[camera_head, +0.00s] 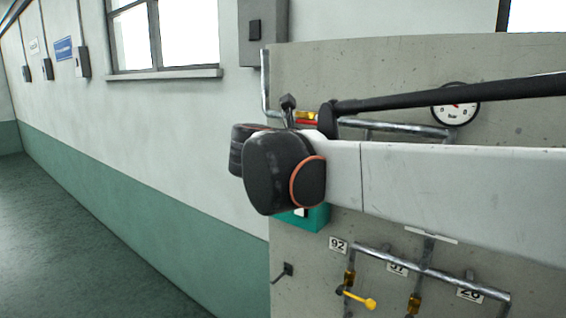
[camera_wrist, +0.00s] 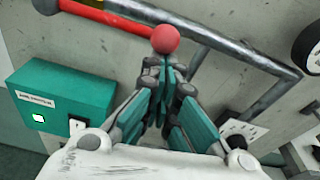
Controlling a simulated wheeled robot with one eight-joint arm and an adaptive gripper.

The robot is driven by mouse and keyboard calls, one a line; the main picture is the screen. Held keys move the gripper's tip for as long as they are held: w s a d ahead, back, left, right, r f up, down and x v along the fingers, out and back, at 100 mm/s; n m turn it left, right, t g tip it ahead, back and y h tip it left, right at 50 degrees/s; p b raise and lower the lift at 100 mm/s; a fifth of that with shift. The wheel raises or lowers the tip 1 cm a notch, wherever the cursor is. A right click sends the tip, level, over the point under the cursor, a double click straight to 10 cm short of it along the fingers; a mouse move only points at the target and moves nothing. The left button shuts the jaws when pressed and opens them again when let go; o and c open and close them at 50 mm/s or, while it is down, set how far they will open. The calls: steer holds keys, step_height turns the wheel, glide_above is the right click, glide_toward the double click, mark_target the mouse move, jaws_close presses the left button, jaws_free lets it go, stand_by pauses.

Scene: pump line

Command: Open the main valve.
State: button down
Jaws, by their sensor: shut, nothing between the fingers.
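The red lever (camera_wrist: 110,20) of a valve on the upper pipe runs roughly parallel to that pipe in the wrist view and ends in a red ball knob (camera_wrist: 165,38). A small yellow-brass part of the valve shows at the top edge. My gripper (camera_wrist: 170,75) is shut and empty, its teal-padded fingers close together. Its tips are just below the knob in the picture; I cannot tell if they touch it. In the head view my arm hides the gripper and most of the lever; a bit of red (camera_head: 305,122) and brass show above the wrist.
A teal box (camera_wrist: 70,95) with a lit button and a switch is on the wall left of my gripper. A grey pipe (camera_wrist: 225,42) runs behind the fingers. A pressure gauge (camera_head: 456,104) is at right.

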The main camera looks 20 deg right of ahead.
step_height(320, 180, down, 4)
steer(key=d+b, duration=0.1)
steer(key=b, duration=0.2)
steer(key=b+v, duration=0.1)
steer(key=v, duration=0.9)
steer(key=s+d+f+m+g+y+b, duration=0.1)
steer(key=s+d+f+m+y+b, duration=0.25)
steer(key=f, duration=0.85)
steer(key=s+f+m+g+y+b, duration=0.1)
steer(key=s+f+m+b, duration=0.2)
steer(key=f+m+b, duration=0.55)
steer(key=s+d+f+g+y+b, duration=0.1)
steer(key=s+f+y+b, duration=0.2)
steer(key=f, duration=1.1)
steer(key=s+a+f+m+y+b, duration=0.1)
steer(key=f+m+b, duration=0.3)
steer(key=f, duration=0.4)
steer(key=s+a+f+m+y+b, duration=0.2)
steer(key=s+f+m+b, duration=0.2)
steer(key=f, duration=0.5)
steer(key=s+a+f+m+y+b, duration=0.2)
steer(key=s+f+m+b, duration=0.1)
steer(key=f+m+b, duration=0.3)
step_height(320, 180, down, 3)
steer(key=shift+s+r+m, duration=0.15)
steer(key=shift+s+m, duration=0.1)
steer(key=shift+m, duration=0.15)
